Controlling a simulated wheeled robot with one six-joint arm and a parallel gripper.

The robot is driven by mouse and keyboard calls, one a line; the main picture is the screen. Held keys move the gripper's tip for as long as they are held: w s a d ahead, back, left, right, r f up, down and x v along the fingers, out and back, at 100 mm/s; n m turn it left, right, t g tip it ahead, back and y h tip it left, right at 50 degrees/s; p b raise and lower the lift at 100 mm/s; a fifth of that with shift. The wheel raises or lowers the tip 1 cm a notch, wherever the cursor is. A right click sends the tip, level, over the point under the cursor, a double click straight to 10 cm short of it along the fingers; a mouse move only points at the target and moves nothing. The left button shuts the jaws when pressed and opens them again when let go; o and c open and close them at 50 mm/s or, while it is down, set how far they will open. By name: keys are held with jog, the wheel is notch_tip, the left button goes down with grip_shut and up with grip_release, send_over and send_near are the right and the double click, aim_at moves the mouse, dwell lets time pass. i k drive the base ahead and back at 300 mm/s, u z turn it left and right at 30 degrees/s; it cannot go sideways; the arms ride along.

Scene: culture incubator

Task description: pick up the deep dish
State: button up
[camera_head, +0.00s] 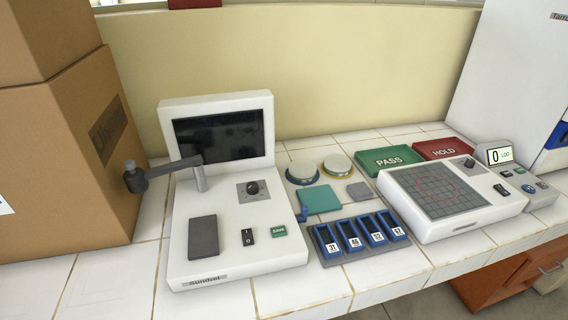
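The right dish (338,165) has a pale top and a yellow band. I cannot tell for certain which of them is the deep dish. Both look upright, with nothing on top of them. My gripper is not in view.
A white device with a dark screen (222,134) and a jutting grey arm (165,172) stands left of the dishes. A teal pad (319,200), blue numbered slots (361,236) and a white gridded device (450,197) are nearby. Green PASS (389,160) and red HOLD (443,149) pads lie behind. Cardboard boxes (60,160) fill the left.

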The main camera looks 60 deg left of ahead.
aim_at(331, 173)
jog(key=z, duration=0.5)
jog(key=i, duration=1.4)
jog(key=u, duration=3)
jog(key=i, duration=0.35)
